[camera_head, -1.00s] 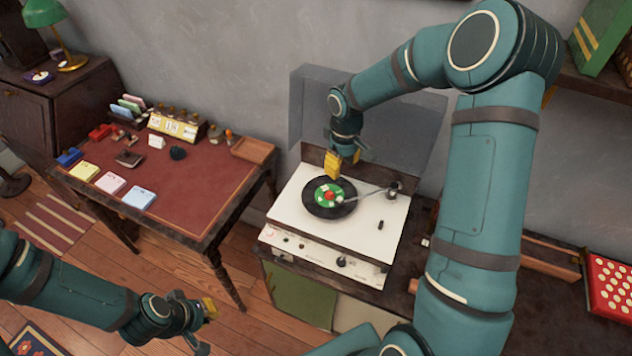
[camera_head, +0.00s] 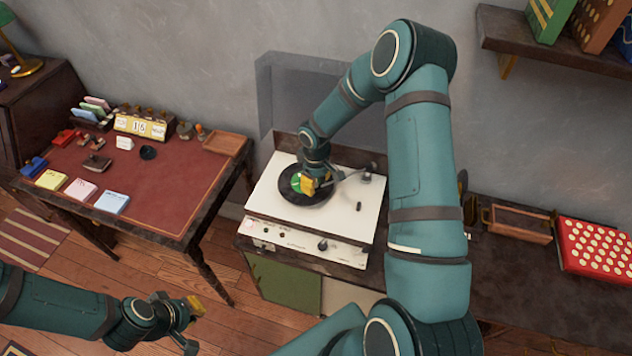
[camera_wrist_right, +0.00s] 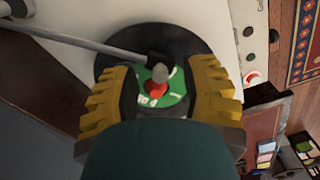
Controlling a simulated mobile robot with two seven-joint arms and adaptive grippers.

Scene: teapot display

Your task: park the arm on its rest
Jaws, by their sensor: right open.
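The record player (camera_head: 330,228) has a white top with a black record (camera_head: 318,199) on it. Its silver tonearm (camera_head: 351,174) comes in from the right in the head view. In the right wrist view the tonearm (camera_wrist_right: 62,38) ends in a black head (camera_wrist_right: 162,64) over the record's green label (camera_wrist_right: 176,92). A red piece (camera_wrist_right: 157,83) shows at the label's middle. My right gripper (camera_head: 309,188) is open, low over the record. In the wrist view its yellow fingers (camera_wrist_right: 163,95) stand either side of the red piece and black head, apparently empty. My left gripper (camera_head: 193,326) is open and empty, low at left.
A clear raised lid (camera_head: 290,95) stands behind the player. A desk (camera_head: 165,190) with cards and stamps is at left. A wooden tray (camera_head: 518,222) and a red box with white dots (camera_head: 597,247) lie right of my right arm. A wall shelf (camera_head: 560,58) is upper right.

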